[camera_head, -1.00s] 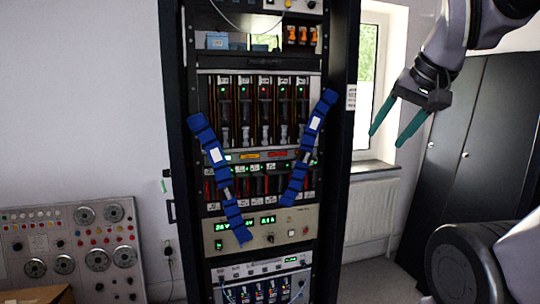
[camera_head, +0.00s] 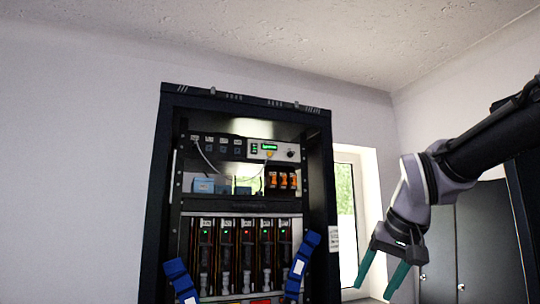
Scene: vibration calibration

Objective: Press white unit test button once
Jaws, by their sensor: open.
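A small white unit (camera_head: 279,155) sits on the top shelf of the tall black rack (camera_head: 320,170) in the head view. It has a green display, a dark knob at its right and a yellowish spot below the display. I cannot make out which part is its test button. My gripper (camera_head: 373,292) hangs at the lower right with its two teal fingers apart and pointing down. It is empty, right of the rack and in front of the window, lower in the picture than the white unit and not touching it.
A grey panel with sockets and a cable (camera_head: 208,160) is left of the white unit. Below are a blue box (camera_head: 203,186), orange parts (camera_head: 283,180) and a row of modules with small lights. Blue straps (camera_head: 301,262) hang at the rack front. A dark cabinet stands right.

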